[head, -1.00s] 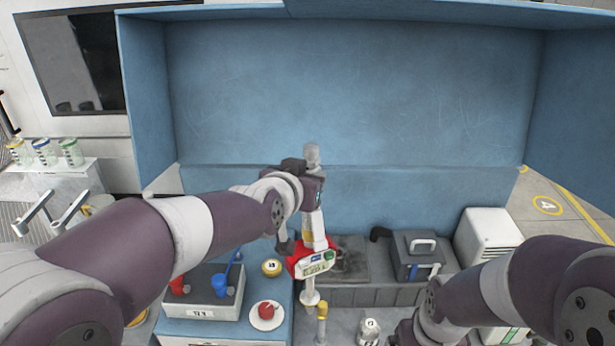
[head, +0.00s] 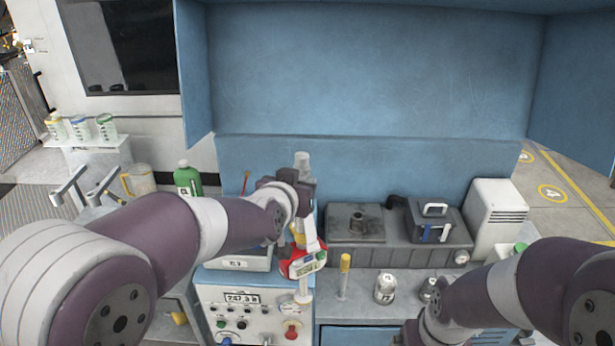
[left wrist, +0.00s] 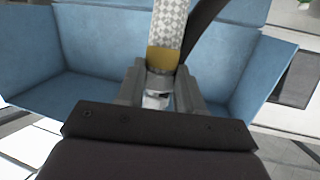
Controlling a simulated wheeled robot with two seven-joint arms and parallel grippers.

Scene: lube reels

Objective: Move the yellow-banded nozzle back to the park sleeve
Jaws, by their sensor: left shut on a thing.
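My left gripper (left wrist: 160,88) is shut on the yellow-banded nozzle (left wrist: 161,58), with the yellow band just past the fingertips and a pale checkered section beyond it.
A control panel (head: 250,318) with knobs and a red button is below the left gripper. A grey tray (head: 357,224), a toolbox (head: 437,222) and a white box (head: 496,215) line the back. Silver containers (head: 385,288) stand right of the post. A blue wall (head: 370,90) rises behind.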

